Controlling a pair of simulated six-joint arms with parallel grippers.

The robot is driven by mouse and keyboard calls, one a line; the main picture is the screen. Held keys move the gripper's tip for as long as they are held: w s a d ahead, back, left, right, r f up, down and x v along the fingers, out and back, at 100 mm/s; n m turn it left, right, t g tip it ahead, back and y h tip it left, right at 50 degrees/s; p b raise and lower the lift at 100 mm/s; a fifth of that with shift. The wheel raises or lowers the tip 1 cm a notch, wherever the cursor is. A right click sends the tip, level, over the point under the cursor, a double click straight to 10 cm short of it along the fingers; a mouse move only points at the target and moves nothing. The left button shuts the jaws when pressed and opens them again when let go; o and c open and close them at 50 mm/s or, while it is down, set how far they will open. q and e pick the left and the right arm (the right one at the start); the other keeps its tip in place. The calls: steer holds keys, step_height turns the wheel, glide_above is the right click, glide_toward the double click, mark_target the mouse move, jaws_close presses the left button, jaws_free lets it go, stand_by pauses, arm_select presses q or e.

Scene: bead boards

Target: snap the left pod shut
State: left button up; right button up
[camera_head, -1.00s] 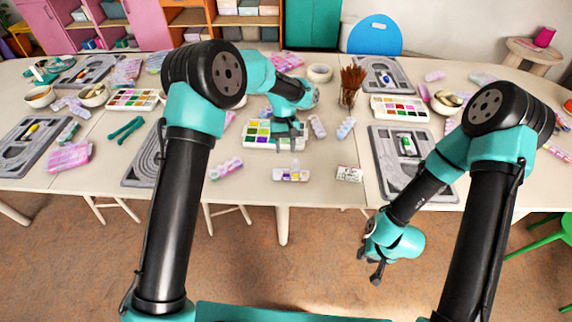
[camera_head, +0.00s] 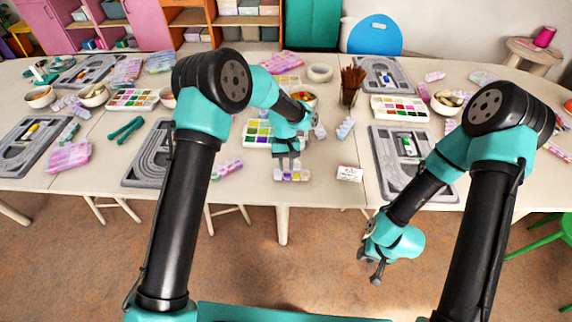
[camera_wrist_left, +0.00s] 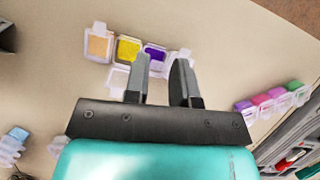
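A strip of small clear-lidded pods (camera_head: 292,177) lies near the table's front edge. In the wrist view, which is turned about half round, the strip shows an orange pod (camera_wrist_left: 98,45), a yellow pod (camera_wrist_left: 128,49) and a purple pod (camera_wrist_left: 154,55). A clear lid (camera_wrist_left: 118,79) stands out from the strip. The pod at the right end there is partly hidden by a finger, so its lid is unclear. My left gripper (camera_head: 287,163) points down over the strip; its fingers (camera_wrist_left: 162,82) are apart with nothing between them. My right gripper (camera_head: 369,266) hangs open and empty before the table.
A paint palette (camera_head: 257,133) lies behind the strip. A small white labelled box (camera_head: 349,174) lies to its right, and a pink pod strip (camera_head: 228,168) to its left. Grey boards (camera_head: 147,172) flank this area. A brush cup (camera_head: 349,92) stands farther back.

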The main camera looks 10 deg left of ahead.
arm_select(q)
jaws_close()
steer(key=shift+o, duration=1.7)
jaws_free()
steer(key=shift+r, duration=0.15)
steer(key=v, duration=1.7)
steer(key=shift+r, duration=0.1)
